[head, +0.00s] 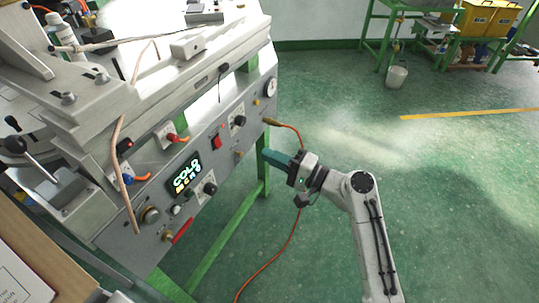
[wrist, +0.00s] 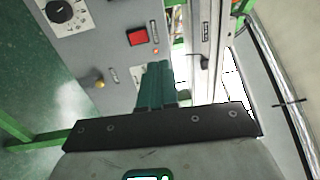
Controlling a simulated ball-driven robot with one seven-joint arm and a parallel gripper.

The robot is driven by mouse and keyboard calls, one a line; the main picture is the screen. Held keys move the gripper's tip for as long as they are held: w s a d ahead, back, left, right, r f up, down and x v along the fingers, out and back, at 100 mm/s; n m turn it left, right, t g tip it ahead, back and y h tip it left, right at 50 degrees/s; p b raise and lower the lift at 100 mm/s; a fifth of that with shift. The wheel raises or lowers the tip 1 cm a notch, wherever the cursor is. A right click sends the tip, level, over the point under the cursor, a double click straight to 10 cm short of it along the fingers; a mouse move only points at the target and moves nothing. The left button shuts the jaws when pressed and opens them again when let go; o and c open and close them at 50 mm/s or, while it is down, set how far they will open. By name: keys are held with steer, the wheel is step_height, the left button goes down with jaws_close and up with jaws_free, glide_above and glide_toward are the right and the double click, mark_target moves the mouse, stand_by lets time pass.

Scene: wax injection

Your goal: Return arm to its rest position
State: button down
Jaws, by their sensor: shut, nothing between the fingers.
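My gripper (head: 268,154) is at the end of my white arm in the head view, in front of the lower right part of the machine's control panel (head: 222,167). Its teal fingers point left toward the panel. In the wrist view the fingers of my gripper (wrist: 157,75) are together, with nothing between them. A red square switch (wrist: 137,37) lies beyond the fingertips on the grey panel. I cannot tell the exact gap between fingertips and panel.
The wax machine fills the left, with a lit display (head: 186,176), knobs and a red-handled valve (head: 181,231). An orange hose (head: 290,245) hangs beside my gripper. A green leg (head: 263,165) stands behind it. Open green floor (head: 450,200) lies right; a bucket (head: 397,76) stands far back.

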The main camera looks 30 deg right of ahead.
stand_by(0.3)
steer(key=s+a+f+n+g+h+p, duration=0.25)
steer(key=s+f+n+g, duration=0.2)
steer(key=s, duration=0.35)
steer(key=s+a+f+n+g+h+p, duration=0.1)
steer(key=s+a+f+n+g+p, duration=0.25)
steer(key=s, duration=0.55)
steer(key=s+d+n+g+h+p, duration=0.1)
steer(key=s+d+g+h, duration=0.2)
steer(key=s, duration=0.5)
steer(key=s+d+r+n+g+h+p, duration=0.1)
steer(key=s+d+n+g+h, duration=0.1)
steer(key=s+d+g+h, duration=0.2)
steer(key=s+d, duration=0.2)
steer(key=s, duration=0.2)
steer(key=shift+s+r+p, duration=0.2)
steer(key=shift+r+p, duration=0.1)
steer(key=shift+p, duration=0.1)
